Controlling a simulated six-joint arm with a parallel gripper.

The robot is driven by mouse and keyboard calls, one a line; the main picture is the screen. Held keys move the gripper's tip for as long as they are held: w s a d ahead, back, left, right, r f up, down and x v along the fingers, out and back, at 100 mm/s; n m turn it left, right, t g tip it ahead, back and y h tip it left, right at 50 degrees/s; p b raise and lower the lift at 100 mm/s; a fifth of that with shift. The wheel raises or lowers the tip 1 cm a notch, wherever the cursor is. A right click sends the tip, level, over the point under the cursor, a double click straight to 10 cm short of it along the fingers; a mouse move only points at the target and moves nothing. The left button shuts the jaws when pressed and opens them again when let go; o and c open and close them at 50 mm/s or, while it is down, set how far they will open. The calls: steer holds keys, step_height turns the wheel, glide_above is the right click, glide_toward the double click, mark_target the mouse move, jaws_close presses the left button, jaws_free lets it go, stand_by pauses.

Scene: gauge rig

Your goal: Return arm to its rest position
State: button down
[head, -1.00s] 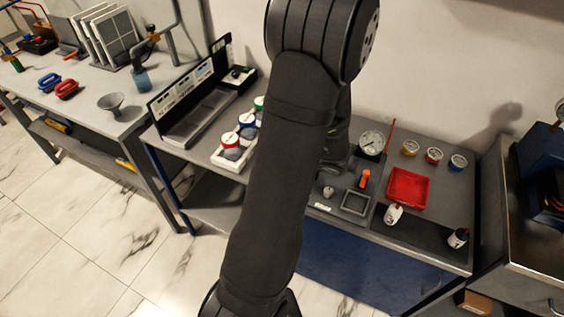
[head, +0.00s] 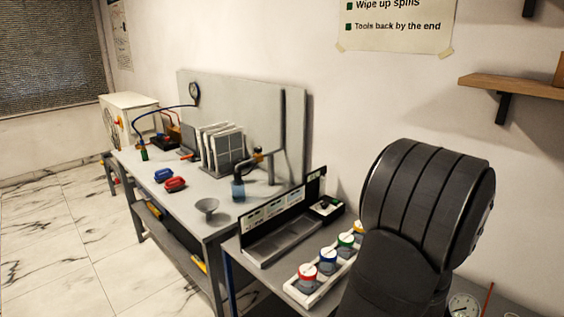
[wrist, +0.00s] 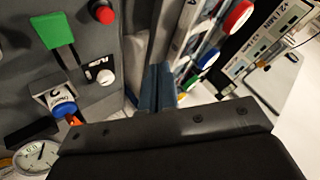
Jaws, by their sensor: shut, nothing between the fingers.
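My arm (head: 425,210) rises at the right of the head view, its thick black joint in front of the wall; my gripper is out of that view. In the wrist view my gripper (wrist: 158,88) shows as two narrow blue-grey fingers close together, shut and empty, beyond the dark plate with screws along the bottom. The fingers point toward the bench, and nothing is seen held. Their height above it is hard to tell.
A white tray (head: 297,292) of colour-lidded jars stands beside my arm, with a labelled rack (head: 275,222) behind it. A dial gauge (head: 463,306) sits at lower right. A wooden shelf (head: 515,80) juts out upper right.

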steer(key=shift+f, duration=0.15)
step_height(320, 180, down, 6)
steer(key=shift+f, duration=0.1)
step_height(320, 180, up, 27)
steer(key=w+n+g+h, duration=0.1)
steer(key=n+g+h, duration=0.2)
steer(key=n+g, duration=0.8)
steer(key=shift+a+f+n+t, duration=0.1)
steer(key=shift+f+n+t, duration=0.55)
steer(key=shift+f, duration=0.55)
steer(key=shift+a+f+n+t, duration=0.1)
steer(key=shift+f+n+t, duration=0.55)
steer(key=shift+f, duration=0.55)
stand_by(0.7)
